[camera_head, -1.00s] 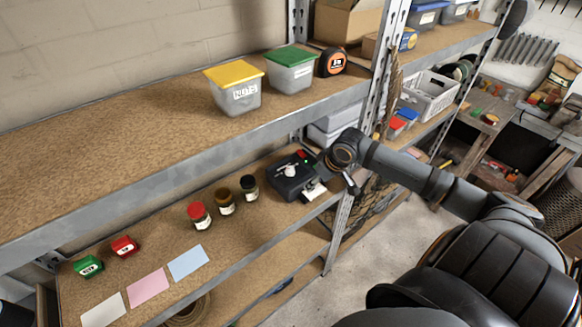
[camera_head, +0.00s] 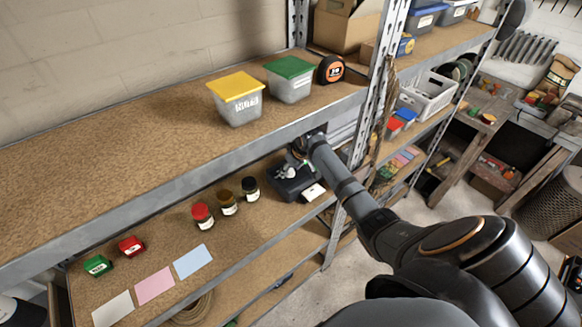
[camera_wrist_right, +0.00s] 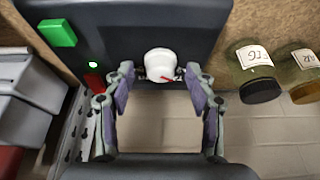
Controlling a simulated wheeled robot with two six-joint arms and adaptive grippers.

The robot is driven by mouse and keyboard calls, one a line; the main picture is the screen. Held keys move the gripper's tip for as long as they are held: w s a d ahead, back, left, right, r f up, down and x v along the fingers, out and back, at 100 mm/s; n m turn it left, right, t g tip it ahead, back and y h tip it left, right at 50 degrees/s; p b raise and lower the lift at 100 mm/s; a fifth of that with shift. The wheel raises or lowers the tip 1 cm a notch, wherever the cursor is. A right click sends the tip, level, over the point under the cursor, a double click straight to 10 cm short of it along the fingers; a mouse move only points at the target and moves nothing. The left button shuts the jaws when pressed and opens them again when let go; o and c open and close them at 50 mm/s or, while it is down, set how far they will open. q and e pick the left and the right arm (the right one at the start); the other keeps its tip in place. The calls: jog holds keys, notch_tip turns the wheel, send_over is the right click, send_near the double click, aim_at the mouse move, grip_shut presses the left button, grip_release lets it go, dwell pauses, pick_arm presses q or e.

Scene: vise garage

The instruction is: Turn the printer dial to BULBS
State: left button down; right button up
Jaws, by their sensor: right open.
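The printer (camera_head: 293,183) is a dark box on the lower shelf, with a white label (camera_head: 313,192) at its front. Its white dial (camera_wrist_right: 160,65) with a red pointer mark shows in the right wrist view; the writing around it is too small to read. A green button (camera_wrist_right: 58,33) and a small lit green light are on the same face. My right gripper (camera_wrist_right: 160,95) is open, its two fingers on either side of the dial and apart from it. In the head view the right gripper (camera_head: 300,152) is above the printer, partly hiding it. My left gripper is not in view.
Three jars, the red-lidded one (camera_head: 202,215) nearest the left, stand left of the printer. The upper shelf edge (camera_head: 200,175) and metal post (camera_head: 375,110) are close to my arm.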

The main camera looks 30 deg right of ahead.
jog(key=shift+a+f, duration=0.1)
jog(key=c, duration=1.2)
jog(key=shift+o, duration=0.2)
